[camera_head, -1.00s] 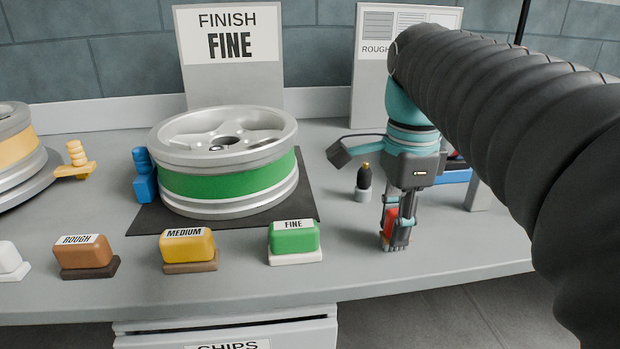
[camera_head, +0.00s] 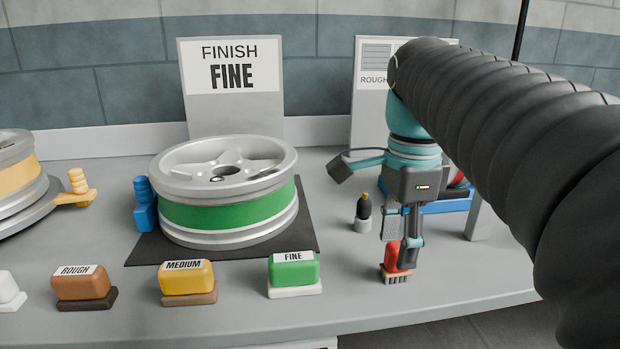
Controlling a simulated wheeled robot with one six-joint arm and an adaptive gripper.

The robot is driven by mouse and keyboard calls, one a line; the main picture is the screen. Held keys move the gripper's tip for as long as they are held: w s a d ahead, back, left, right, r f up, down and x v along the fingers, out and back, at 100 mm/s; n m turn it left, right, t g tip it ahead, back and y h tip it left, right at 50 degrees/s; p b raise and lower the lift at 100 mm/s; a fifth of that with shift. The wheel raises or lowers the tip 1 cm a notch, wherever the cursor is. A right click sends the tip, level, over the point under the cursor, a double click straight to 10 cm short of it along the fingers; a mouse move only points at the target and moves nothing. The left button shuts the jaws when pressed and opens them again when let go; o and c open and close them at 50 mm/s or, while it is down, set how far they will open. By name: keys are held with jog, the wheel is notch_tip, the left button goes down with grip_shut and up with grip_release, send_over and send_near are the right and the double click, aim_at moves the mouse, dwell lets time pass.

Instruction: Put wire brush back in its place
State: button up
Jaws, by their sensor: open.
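The wire brush (camera_head: 394,271), with a red handle and a dark bristled block, stands on the grey bench at the right, near the front edge. My gripper (camera_head: 402,248) points down over it, with its fingers open around the red handle. The fingers and palm partly hide the handle. A blue holder (camera_head: 448,207) sits behind my gripper, with something red and dark at it. My gripper and arm cover much of that holder, so I cannot tell what it contains.
A wheel with a green band (camera_head: 228,209) lies on a dark mat (camera_head: 150,251). Rough (camera_head: 82,285), medium (camera_head: 187,279) and fine (camera_head: 293,270) blocks line the front. A small dark bulb-shaped object (camera_head: 363,210) stands just left of my gripper. Bare bench lies between the fine block and the brush.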

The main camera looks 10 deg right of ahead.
notch_tip(320, 180, up, 10)
jog(key=shift+f+p, duration=0.15)
jog(key=shift+p, duration=0.25)
